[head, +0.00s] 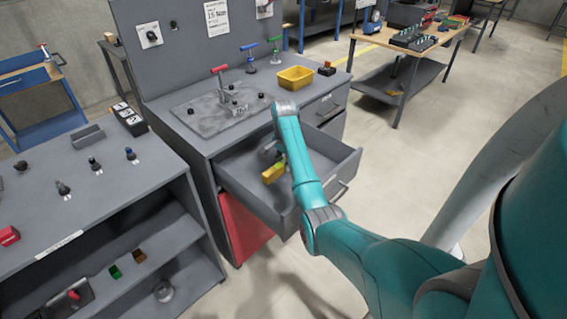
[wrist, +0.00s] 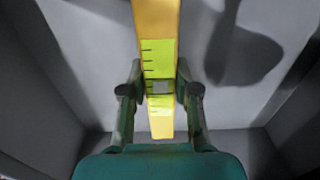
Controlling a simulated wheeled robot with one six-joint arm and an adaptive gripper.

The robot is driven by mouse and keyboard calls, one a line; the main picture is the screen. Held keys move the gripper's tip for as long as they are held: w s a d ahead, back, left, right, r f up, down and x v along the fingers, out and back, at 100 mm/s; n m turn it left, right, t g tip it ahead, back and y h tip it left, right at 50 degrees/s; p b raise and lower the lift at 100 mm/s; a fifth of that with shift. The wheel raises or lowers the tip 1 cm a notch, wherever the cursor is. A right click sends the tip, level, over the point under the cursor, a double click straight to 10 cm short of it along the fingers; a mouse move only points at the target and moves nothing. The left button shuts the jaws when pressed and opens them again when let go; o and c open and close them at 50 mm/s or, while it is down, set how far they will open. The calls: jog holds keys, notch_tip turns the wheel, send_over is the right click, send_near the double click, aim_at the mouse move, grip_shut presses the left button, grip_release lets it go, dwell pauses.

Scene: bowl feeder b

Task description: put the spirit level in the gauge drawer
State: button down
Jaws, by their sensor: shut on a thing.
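The spirit level (wrist: 158,58) is a yellow bar with a bright green marked section. My gripper (wrist: 160,92) is shut on it, one finger on each side, in the wrist view. In the head view the spirit level (head: 273,172) shows yellow beside my teal arm, inside the outline of the open gauge drawer (head: 243,195). The drawer's grey walls and floor surround the level in the wrist view. I cannot tell whether the level touches the drawer floor. My gripper (head: 270,155) is partly hidden by my arm in the head view.
Above the drawer, the grey bench top holds a plate with a red-handled clamp (head: 222,85), a yellow bin (head: 295,77) and a blue-handled clamp (head: 249,58). A grey shelf unit (head: 70,200) with small parts stands at left. The floor at right is mostly clear.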

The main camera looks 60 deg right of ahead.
jog(key=shift+d+f, duration=0.1)
jog(key=shift+f, duration=0.5)
jog(key=c, duration=0.8)
grip_release()
jog(key=shift+c, duration=0.2)
